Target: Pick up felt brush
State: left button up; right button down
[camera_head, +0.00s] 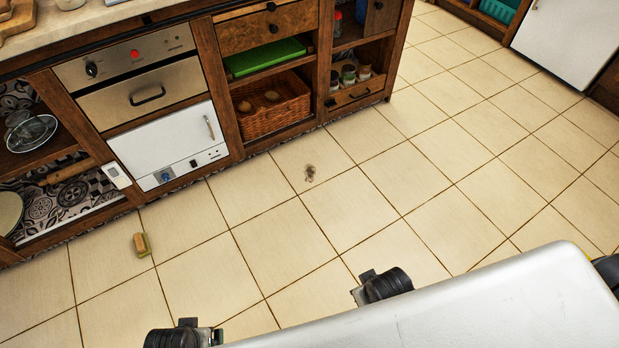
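A small block-like thing, tan and dark green (141,244), lies on the tiled floor at the lower left, in front of the lower cabinets. It looks like the felt brush, but it is small in the picture and I cannot make out its bristles or felt. Nothing touches it apart from the floor. Neither of my grippers can be made out in the head view. The large white surface with black round parts at the bottom is part of my own body.
A wooden cabinet row runs along the upper left, with a steel oven (142,91), a white appliance door (172,144), a wicker basket (272,117) and open shelves. A dark smudge (310,173) marks the floor. The tiles around the brush are clear.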

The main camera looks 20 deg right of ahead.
aim_at(141, 241)
jog(key=u, duration=1.15)
jog(key=i+l, duration=0.1)
jog(key=i, duration=0.2)
jog(key=l+z, duration=0.05)
